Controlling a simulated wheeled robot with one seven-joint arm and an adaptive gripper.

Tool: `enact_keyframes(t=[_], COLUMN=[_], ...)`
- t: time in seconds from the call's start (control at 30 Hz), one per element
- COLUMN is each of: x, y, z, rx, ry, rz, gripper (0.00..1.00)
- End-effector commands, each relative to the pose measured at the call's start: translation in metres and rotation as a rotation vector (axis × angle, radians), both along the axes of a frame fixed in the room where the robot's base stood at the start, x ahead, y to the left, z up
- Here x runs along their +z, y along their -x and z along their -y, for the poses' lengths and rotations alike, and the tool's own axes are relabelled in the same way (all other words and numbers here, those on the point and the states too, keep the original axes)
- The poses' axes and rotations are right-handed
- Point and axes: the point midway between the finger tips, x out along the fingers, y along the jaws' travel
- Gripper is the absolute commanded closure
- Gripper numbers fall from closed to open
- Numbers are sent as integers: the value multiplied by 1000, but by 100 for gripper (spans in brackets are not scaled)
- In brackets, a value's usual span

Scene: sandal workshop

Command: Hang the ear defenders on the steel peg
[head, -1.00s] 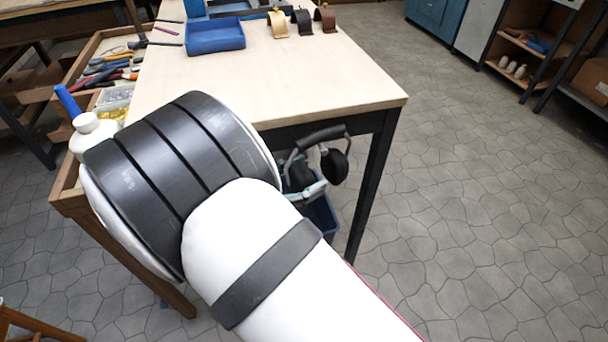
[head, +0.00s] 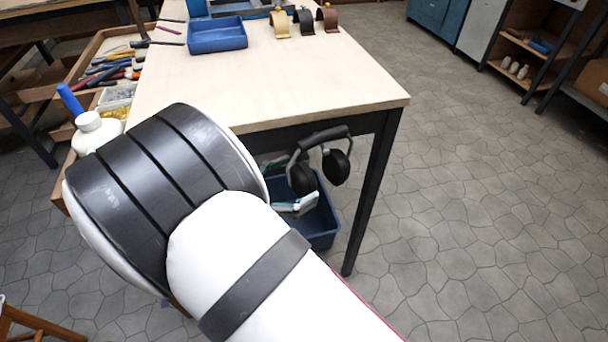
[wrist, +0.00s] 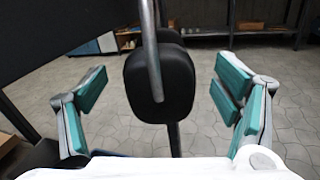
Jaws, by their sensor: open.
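The ear defenders (head: 336,166) are black with a dark headband. They hang below the tabletop at the near end of the workbench, band up and cups down, in front of the dark apron. I cannot make out the steel peg; the band's top sits against the apron. My gripper (head: 298,204) is partly hidden behind my arm, just left of and below the cups. In the wrist view, my gripper (wrist: 162,88) has its teal-padded fingers spread wide. A black cup of the ear defenders (wrist: 160,85) and the grey band arm show beyond and between them, apart from both fingers.
The pale workbench (head: 300,85) has a dark leg (head: 370,195) right of the ear defenders. A blue bin (head: 323,222) stands below them. Open floor is to the right.

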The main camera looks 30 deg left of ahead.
Motion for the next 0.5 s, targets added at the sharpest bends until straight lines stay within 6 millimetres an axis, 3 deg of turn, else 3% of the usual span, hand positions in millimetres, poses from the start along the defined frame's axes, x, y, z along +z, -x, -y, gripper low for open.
enact_keyframes(t=[0.3,0.5], x=[0,0], y=[60,81], z=[-28,-37], rx=[3,1], ry=[-1,0], rz=[1,1], gripper=[17,17])
